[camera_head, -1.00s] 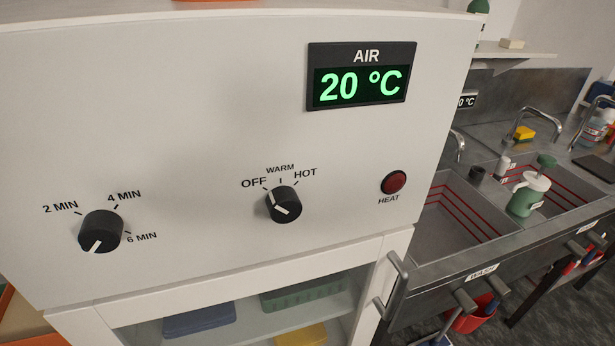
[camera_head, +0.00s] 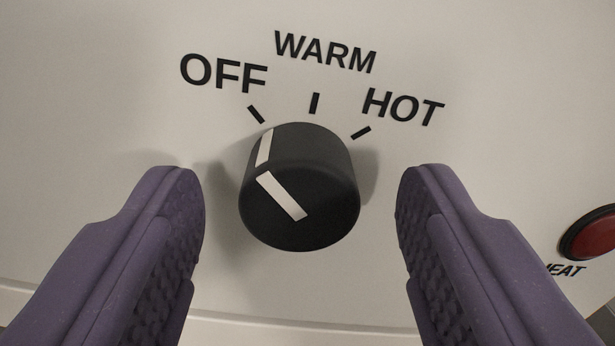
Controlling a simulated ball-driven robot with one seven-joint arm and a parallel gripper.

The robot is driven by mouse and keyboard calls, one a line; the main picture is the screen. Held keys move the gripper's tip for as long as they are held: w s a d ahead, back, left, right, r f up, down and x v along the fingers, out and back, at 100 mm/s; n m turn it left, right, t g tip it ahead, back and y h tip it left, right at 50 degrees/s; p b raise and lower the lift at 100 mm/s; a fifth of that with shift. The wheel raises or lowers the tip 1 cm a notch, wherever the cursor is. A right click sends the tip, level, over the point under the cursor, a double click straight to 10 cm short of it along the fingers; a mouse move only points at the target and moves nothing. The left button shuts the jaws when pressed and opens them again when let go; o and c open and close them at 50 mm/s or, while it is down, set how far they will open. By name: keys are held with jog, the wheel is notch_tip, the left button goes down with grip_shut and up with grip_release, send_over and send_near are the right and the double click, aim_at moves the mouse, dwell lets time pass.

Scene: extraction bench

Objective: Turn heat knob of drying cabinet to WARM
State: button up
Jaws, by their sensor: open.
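The black heat knob (camera_head: 315,170) is on the white front panel of the drying cabinet (camera_head: 110,70). Its white pointer line is turned up and left, to the OFF mark. The WARM label (camera_head: 324,52) is above the knob and the HOT label (camera_head: 402,107) is to its upper right. My gripper (camera_head: 300,190) is open, with one purple finger on each side of the knob. A gap shows between each finger and the knob, so neither finger appears to touch it. The knob's face is fully visible between the fingers.
The red HEAT lamp (camera_head: 592,235) is at the right edge, to the right of my right finger, partly cut off.

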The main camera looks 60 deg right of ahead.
jog(key=c, duration=1)
jog(key=shift+c, duration=0.2)
jog(key=shift+m+b, duration=0.3)
jog(key=shift+b, duration=0.05)
jog(key=m+b, duration=0.4)
jog(key=shift+f, duration=0.15)
jog(key=shift+s+m+b, duration=0.1)
jog(key=shift+m+b, duration=1.6)
jog(key=shift+m, duration=0.4)
jog(key=o, duration=1)
